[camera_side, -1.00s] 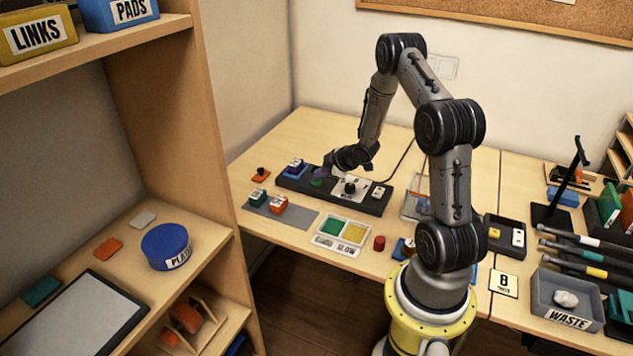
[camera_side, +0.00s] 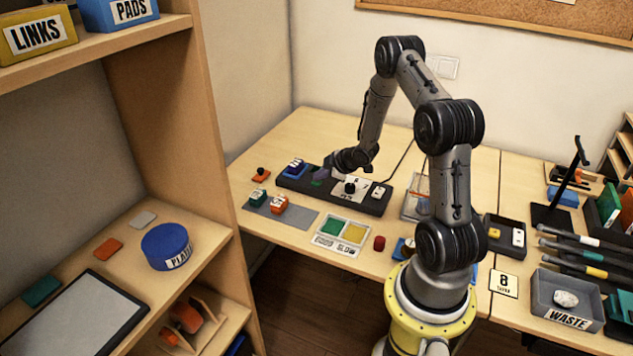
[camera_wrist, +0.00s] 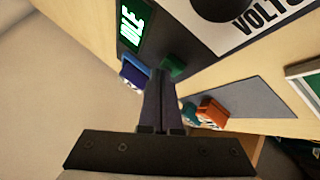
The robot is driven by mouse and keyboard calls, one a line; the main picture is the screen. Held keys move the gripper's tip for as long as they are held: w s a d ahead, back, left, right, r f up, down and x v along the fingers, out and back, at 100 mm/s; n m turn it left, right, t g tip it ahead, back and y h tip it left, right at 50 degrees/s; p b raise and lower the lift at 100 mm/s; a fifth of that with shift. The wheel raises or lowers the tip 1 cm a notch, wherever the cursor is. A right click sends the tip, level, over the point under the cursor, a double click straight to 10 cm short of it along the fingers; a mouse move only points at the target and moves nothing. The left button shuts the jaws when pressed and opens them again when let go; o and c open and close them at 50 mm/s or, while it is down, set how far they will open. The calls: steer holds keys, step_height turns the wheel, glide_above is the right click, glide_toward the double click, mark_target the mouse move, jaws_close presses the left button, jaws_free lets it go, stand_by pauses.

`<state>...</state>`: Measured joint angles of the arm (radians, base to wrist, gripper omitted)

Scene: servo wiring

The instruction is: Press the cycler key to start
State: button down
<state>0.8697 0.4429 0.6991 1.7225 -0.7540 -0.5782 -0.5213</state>
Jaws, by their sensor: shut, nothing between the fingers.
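The cycler is a long black box (camera_side: 372,205) on the table, with a white dial panel (camera_side: 350,189). The wrist view shows its lit green screen reading IDLE (camera_wrist: 133,24) and part of the panel marked VOLTS (camera_wrist: 255,22). Its green key (camera_wrist: 173,67) shows just beside my fingertips, partly hidden by them; in the side view a bit of the key (camera_side: 317,183) shows below them. My gripper (camera_side: 321,174) is shut and empty, pointing down over the key. Its fingers (camera_wrist: 160,76) are together. I cannot tell whether the tips touch the key.
A blue servo (camera_side: 295,168) sits at the cycler's left end. Green (camera_side: 258,197) and orange (camera_side: 279,203) servos stand on a grey mat (camera_side: 300,217) in front.

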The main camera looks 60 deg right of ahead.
mark_target(320, 183)
steer(key=shift+f, duration=0.25)
stand_by(0.3)
steer(key=shift+r, duration=0.95)
steer(key=shift+r, duration=2.55)
